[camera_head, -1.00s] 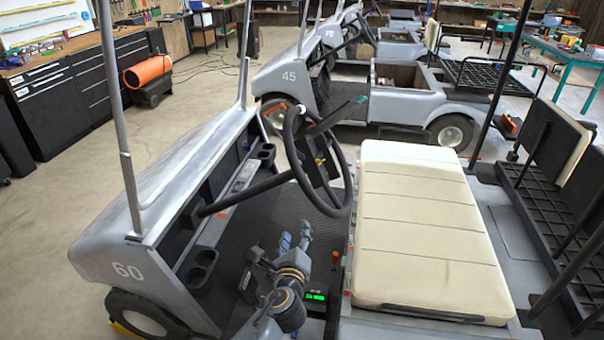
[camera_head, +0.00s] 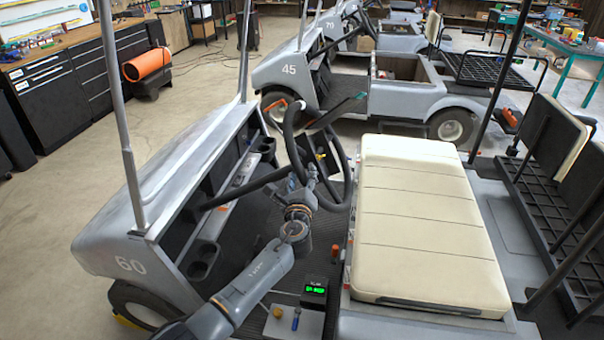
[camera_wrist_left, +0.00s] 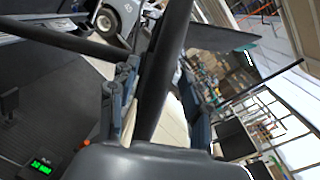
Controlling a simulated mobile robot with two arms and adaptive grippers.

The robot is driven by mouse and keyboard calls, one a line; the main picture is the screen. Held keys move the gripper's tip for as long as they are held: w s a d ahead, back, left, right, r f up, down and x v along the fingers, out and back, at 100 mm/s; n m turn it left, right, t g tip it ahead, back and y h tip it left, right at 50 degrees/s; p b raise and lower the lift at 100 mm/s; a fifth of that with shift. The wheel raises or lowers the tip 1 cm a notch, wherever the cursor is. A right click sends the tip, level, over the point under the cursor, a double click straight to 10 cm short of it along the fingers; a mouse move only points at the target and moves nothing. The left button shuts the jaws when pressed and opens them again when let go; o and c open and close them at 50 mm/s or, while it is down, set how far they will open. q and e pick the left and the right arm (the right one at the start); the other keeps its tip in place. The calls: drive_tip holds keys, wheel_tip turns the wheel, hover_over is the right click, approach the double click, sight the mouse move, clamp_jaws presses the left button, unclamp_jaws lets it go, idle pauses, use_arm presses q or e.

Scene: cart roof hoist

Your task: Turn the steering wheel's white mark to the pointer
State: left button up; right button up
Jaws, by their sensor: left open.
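The black steering wheel (camera_head: 347,188) stands tilted on its column over the floor of cart 60. A dark flat bar with a teal end (camera_head: 345,107) crosses near its upper rim; I cannot tell whether this is the pointer. A small yellow patch (camera_head: 321,157) shows near the hub. My left gripper (camera_head: 303,177) is at the lower left part of the rim. In the left wrist view, its open fingers (camera_wrist_left: 160,105) stand on either side of the black rim (camera_wrist_left: 166,65). My right gripper is not in view.
The cream seat (camera_head: 420,225) lies right of the wheel. A box with a green display (camera_head: 315,291) and an orange-topped lever (camera_head: 335,252) stand between seat and dash. The windshield post (camera_head: 122,130) rises at left. Cart 45 (camera_head: 290,70) is behind.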

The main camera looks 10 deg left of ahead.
use_arm(q)
drive_tip(key=shift+w+a, duration=0.1)
drive_tip(key=shift+w, duration=0.5)
clamp_jaws()
